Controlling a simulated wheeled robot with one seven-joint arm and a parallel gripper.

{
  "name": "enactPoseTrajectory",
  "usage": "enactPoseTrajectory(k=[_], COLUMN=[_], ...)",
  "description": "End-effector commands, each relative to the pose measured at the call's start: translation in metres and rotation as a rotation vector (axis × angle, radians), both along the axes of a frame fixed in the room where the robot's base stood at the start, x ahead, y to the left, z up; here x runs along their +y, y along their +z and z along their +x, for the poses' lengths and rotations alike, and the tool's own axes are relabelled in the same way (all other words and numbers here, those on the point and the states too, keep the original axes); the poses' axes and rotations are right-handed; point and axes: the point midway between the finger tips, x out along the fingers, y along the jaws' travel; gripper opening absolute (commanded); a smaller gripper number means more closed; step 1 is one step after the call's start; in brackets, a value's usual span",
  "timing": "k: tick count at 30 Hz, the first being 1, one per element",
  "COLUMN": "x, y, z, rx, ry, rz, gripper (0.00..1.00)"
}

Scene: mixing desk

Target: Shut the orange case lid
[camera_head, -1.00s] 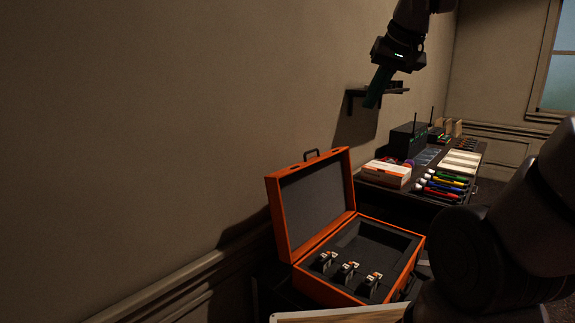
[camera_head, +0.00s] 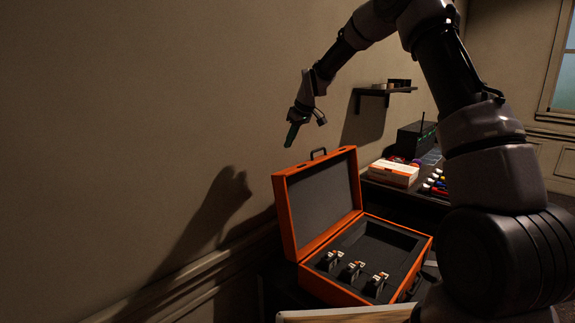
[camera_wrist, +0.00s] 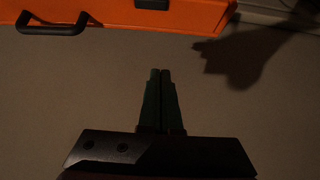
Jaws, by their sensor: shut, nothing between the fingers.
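The orange case (camera_head: 407,285) stands open, with its lid (camera_head: 290,221) upright on the left side, near the wall. The lid has a dark lining and a black handle (camera_head: 318,153) on its top edge. Several small black devices with orange and white marks sit in the dark foam of the case. My gripper (camera_head: 290,139) is shut and empty, a little above and left of the lid's top edge. In the wrist view the shut fingers (camera_wrist: 160,76) point toward the orange lid (camera_wrist: 150,12) and its handle (camera_wrist: 52,26), with a gap between.
A plain wall (camera_head: 130,130) runs along the left, with a wooden rail low down. A small shelf (camera_head: 385,92) hangs behind. A dark desk beyond the case holds a white and orange box (camera_head: 393,173), coloured pens and a black router. The air above the case is clear.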

Motion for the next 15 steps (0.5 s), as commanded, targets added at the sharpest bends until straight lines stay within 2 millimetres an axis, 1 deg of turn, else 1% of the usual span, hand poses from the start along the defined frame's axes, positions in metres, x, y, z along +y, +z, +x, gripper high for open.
enactPoseTrajectory(k=[8,15], x=[0.010,0.026], y=[-0.025,-0.071], z=[0.011,0.026], rx=[0.001,0.003], ry=[0.016,0.014], rz=[-0.001,0.000], gripper=[0.00,0.00])
